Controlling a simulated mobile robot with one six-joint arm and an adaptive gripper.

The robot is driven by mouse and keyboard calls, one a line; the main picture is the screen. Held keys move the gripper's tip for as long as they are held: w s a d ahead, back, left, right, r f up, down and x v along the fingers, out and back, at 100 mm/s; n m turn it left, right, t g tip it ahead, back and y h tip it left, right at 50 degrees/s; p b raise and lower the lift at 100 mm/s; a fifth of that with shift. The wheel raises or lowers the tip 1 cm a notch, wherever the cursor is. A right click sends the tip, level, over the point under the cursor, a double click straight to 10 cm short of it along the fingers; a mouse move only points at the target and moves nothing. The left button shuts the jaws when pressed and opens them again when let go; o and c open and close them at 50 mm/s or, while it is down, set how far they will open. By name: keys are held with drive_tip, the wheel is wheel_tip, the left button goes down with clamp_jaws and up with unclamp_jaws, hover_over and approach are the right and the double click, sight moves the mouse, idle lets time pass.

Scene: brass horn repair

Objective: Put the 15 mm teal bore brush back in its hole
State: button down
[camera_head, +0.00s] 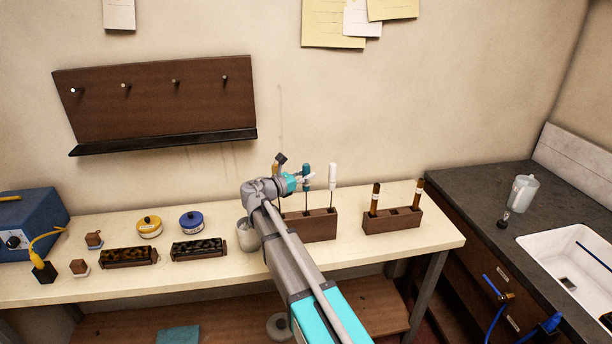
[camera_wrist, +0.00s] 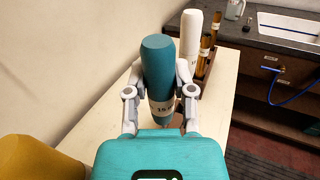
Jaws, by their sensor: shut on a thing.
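The teal bore brush (camera_head: 306,172) stands upright, handle up, over the wooden block (camera_head: 316,228) on the bench. In the wrist view its teal handle (camera_wrist: 160,68) carries a pale label that partly reads "15". My gripper (camera_head: 303,183) is shut on the handle, with one finger on each side; it also shows in the wrist view (camera_wrist: 160,95). The thin shaft runs down to the block's top. I cannot tell whether its lower end is inside a hole or just above or behind it.
A white-handled brush (camera_head: 332,174) stands in the block, right of the teal one. A mustard handle (camera_wrist: 35,158) is close at the left. A second block (camera_head: 392,222) holds brown bottles. A grey cup (camera_head: 246,236) stands left of the first block.

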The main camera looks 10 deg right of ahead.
drive_tip(key=shift+f+b, duration=0.3)
drive_tip(key=shift+f, duration=0.05)
drive_tip(key=shift+c, duration=1.9)
unclamp_jaws()
drive_tip(key=v, duration=1.2)
